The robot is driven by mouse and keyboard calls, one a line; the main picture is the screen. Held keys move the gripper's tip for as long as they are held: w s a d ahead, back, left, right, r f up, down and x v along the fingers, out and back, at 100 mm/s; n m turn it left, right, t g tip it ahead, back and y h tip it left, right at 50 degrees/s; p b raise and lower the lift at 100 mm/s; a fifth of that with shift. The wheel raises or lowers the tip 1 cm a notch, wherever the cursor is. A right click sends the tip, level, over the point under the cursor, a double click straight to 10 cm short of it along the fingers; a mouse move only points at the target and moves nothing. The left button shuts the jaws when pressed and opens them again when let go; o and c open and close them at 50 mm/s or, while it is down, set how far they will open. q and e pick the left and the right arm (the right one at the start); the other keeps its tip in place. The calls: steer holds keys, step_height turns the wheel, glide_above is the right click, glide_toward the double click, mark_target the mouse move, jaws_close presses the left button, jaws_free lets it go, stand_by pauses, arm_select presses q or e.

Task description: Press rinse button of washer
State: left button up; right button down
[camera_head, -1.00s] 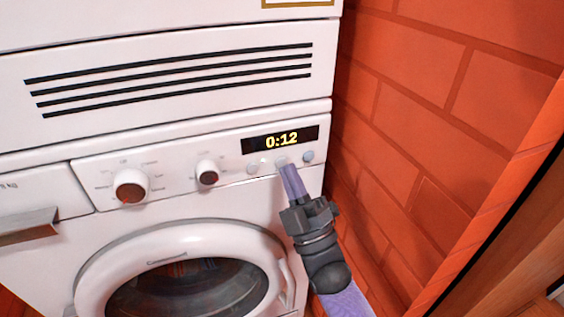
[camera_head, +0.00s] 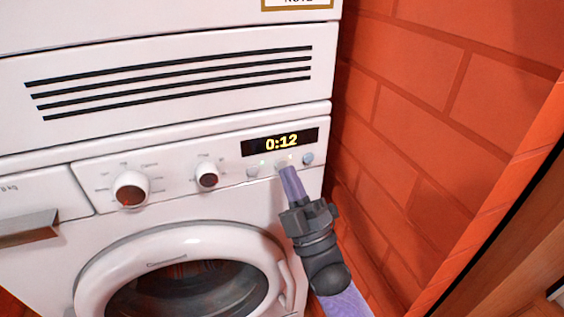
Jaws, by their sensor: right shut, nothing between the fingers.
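The white washer (camera_head: 235,207) faces me, with a control panel that has two round knobs and a dark display (camera_head: 280,142) reading 0:12. Below the display is a row of small round buttons: a left button (camera_head: 252,172), a middle button (camera_head: 281,163) and a bluish right button (camera_head: 308,158). No button label is readable. My right gripper (camera_head: 286,169) is shut and empty, its tip at the middle button and covering part of it. I cannot tell whether it touches. Small lights show above the left and middle buttons. My left gripper is not in view.
The round door (camera_head: 180,245) is shut below the panel, and a drawer handle (camera_head: 28,229) sticks out at the left. A second white appliance (camera_head: 170,75) with dark slots sits above. An orange brick wall (camera_head: 420,110) stands close on the right.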

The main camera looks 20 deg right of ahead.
steer(key=shift+s, duration=0.15)
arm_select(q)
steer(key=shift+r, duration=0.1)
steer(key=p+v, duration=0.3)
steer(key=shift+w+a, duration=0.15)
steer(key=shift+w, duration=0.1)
arm_select(e)
steer(key=s, duration=0.6)
steer(key=shift+d, duration=0.1)
